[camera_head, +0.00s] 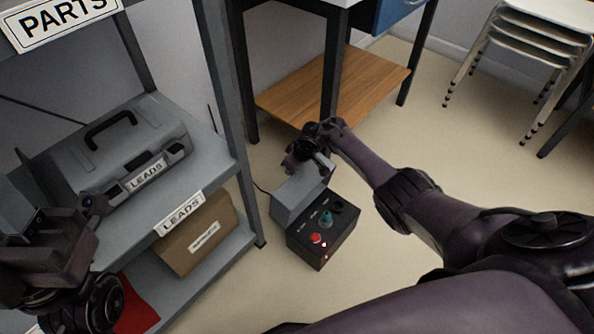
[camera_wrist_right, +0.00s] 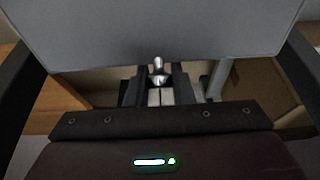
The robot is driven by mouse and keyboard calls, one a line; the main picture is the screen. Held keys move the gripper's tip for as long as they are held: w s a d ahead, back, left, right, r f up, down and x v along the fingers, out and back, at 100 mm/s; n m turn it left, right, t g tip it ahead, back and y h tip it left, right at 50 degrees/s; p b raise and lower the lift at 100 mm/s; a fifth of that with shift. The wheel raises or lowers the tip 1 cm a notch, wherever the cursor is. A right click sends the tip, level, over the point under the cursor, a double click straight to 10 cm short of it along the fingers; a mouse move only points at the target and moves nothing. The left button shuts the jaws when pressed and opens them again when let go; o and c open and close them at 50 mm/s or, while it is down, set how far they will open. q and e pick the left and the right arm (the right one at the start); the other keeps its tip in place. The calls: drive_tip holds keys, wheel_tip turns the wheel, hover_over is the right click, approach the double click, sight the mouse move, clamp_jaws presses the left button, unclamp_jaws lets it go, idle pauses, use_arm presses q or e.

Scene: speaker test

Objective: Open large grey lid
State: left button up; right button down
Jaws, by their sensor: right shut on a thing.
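The large grey lid (camera_head: 294,194) is raised at a tilt behind the control panel of a small black box (camera_head: 330,240) on the floor. Its broad flat face (camera_wrist_right: 165,35) fills the top of the right wrist view. My right gripper (camera_head: 318,150) is at the lid's far upper edge. In the wrist view, my right gripper (camera_wrist_right: 158,84) is shut on a small silver knob (camera_wrist_right: 158,66) by the lid's edge. My left gripper (camera_head: 93,206) hangs in front of the shelf at left, away from the lid; its jaw opening is unclear.
The black box has a red button (camera_head: 316,239) and a teal knob (camera_head: 326,219). A grey shelf unit (camera_head: 237,170) at left holds a grey case (camera_head: 115,150) and a cardboard box (camera_head: 200,240). A table with a wooden lower shelf (camera_head: 350,85) stands behind.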

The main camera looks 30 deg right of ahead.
drive_tip(key=shift+w+a+f+b, duration=0.25)
drive_tip(key=shift+w+b, duration=0.15)
drive_tip(key=shift+w, duration=0.2)
drive_tip(key=c, duration=1.3)
unclamp_jaws()
